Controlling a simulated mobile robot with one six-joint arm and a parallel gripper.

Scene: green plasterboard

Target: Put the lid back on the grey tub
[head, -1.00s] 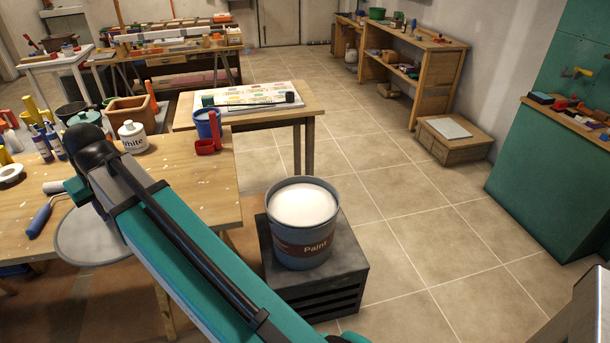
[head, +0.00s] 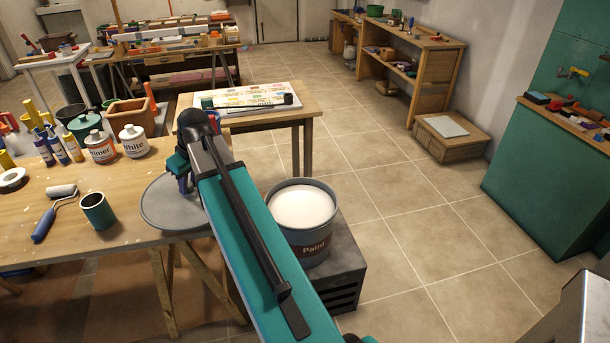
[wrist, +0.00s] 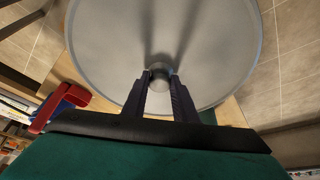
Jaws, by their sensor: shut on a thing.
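The grey tub (head: 312,250), labelled Paint and full of white, stands upright with its top open on a dark slatted box. My arm covers part of its left side. The lid (head: 160,211) is a round grey disc, held flat near the right edge of the workbench, left of the tub and apart from it. My gripper (wrist: 159,84) is shut on the knob (wrist: 159,70) in the middle of the lid.
The workbench (head: 75,225) holds a paint roller (head: 55,208), a green cup (head: 97,211) and white bottles (head: 133,141). A small table (head: 290,105) with a colour sheet stands behind. The dark box (head: 345,270) bears the tub. Tiled floor to the right is clear.

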